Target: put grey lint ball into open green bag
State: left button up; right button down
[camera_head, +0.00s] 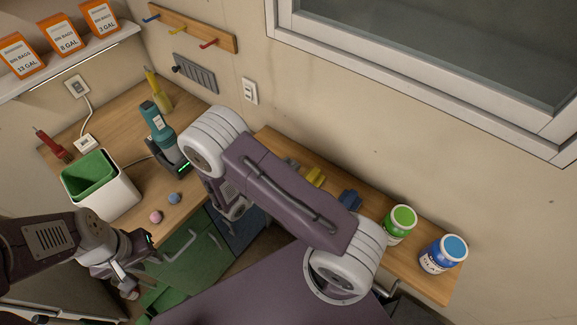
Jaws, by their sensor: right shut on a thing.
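The open green bag (88,168) lines a white bin (112,198) on the wooden counter at the left, its mouth facing up. A pink ball (155,217) and a blue ball (173,198) lie on the counter to the right of the bin. I do not see a grey lint ball. My left gripper (135,277) is low at the left, in front of the counter and below the bin; its finger gap is unclear. My right arm crosses the middle of the view, and its gripper is hidden behind the arm's own links.
A teal bottle-shaped device (160,128) stands in a dark dock behind the balls. A yellow bottle (158,90) and a red tool (53,145) stand further back. Orange boxes (62,35) line a shelf.

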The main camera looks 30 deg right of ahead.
jog(key=shift+w+f, duration=0.1)
jog(key=shift+f, duration=0.3)
jog(key=shift+f, duration=0.2)
jog(key=c, duration=1.1)
grip_release()
